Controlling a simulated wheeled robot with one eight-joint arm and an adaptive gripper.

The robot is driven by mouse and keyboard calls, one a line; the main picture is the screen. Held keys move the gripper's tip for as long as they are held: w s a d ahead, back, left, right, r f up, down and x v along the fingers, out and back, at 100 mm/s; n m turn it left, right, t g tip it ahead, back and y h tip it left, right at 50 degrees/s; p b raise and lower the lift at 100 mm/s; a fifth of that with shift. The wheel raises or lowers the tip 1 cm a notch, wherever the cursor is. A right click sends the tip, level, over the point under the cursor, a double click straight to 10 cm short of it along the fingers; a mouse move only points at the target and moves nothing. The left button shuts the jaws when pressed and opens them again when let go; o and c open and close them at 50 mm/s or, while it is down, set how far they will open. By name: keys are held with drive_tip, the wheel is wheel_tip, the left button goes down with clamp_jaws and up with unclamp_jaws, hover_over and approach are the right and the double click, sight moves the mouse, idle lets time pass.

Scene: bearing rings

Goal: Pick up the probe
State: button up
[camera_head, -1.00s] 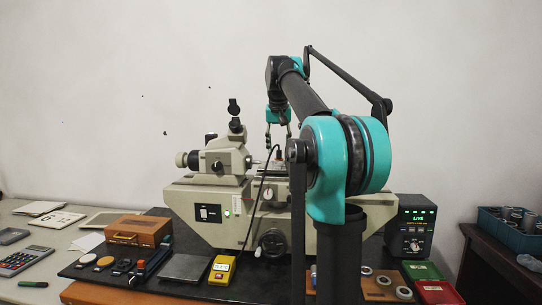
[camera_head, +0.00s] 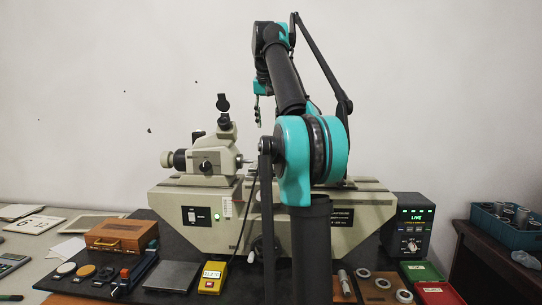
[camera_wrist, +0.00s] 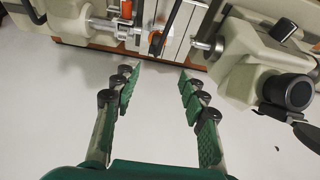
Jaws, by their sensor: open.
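The probe seems to be the small dark piece with an orange part (camera_wrist: 155,42) on the machine's stage in the wrist view; a black cable or rod rises beside it. In the head view my arm hides that spot, and only the black cable (camera_head: 248,205) shows, running up from the yellow meter box (camera_head: 213,276). My gripper (camera_wrist: 160,72) is open and empty, its green-padded fingers spread, with the stage beyond the fingertips. In the head view my gripper (camera_head: 258,112) hangs above the beige measuring machine (camera_head: 165,207), clear of it.
The machine's eyepiece head (camera_head: 208,158) stands left of the stage. A second orange part (camera_wrist: 126,10) shows on the machine. A wooden case (camera_head: 118,236), a grey plate (camera_head: 172,276), several rings (camera_head: 383,283), green (camera_head: 420,271) and red trays, and a lit control box (camera_head: 412,228) surround it.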

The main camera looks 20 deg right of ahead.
drive_tip(key=shift+s+d+x, duration=0.1)
drive_tip(key=shift+d+x, duration=0.05)
drive_tip(key=shift+x, duration=2.95)
drive_tip(key=shift+s+d+x, duration=0.1)
drive_tip(key=shift+d+x, duration=0.1)
drive_tip(key=shift+x, duration=2.9)
clamp_jaws()
